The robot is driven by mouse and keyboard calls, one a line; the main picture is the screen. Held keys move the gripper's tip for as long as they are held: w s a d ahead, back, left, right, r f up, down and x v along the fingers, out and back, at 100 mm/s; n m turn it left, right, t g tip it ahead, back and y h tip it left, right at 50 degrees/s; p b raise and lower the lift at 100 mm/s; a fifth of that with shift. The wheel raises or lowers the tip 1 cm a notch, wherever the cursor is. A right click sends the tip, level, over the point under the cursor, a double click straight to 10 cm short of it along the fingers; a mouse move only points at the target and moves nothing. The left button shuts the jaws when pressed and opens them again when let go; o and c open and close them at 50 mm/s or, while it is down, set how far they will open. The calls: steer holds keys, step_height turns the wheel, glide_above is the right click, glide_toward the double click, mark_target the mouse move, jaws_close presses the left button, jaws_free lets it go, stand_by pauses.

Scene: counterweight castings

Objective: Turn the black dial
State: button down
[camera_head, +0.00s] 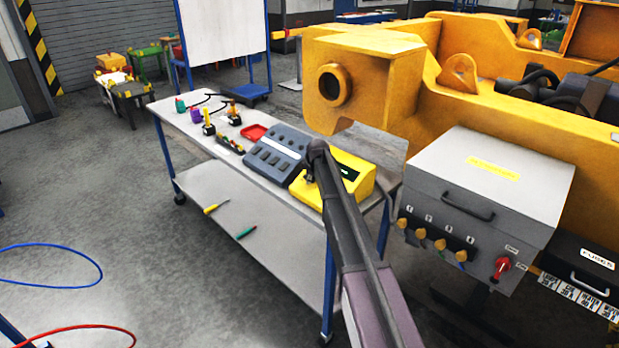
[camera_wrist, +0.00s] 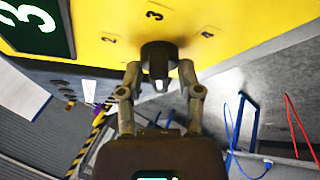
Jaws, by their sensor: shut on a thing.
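The black dial (camera_wrist: 159,52) sits on the face of a yellow box (camera_wrist: 100,18), with the numbers 2, 3 and 4 printed around it. A dark display (camera_wrist: 40,25) on the box reads a light green 3. My gripper (camera_wrist: 160,80) is shut on the dial, one finger on each side of its grip. In the head view the yellow box (camera_head: 361,183) stands at the right end of a grey table (camera_head: 215,147). My arm crosses in front of it there, so the dial and gripper are largely hidden.
A dark grey control unit (camera_head: 275,152), a red tray (camera_head: 253,132) and several small tools are on the table left of the box. A grey fuse cabinet (camera_head: 490,185) and a big yellow machine frame (camera_head: 375,75) stand close on the right.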

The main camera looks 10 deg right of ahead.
steer(key=c, duration=0.6)
jaws_free()
steer(key=shift+a, duration=0.1)
steer(key=shift+c, duration=0.2)
steer(key=shift+n+g, duration=0.3)
steer(key=shift+n, duration=0.2)
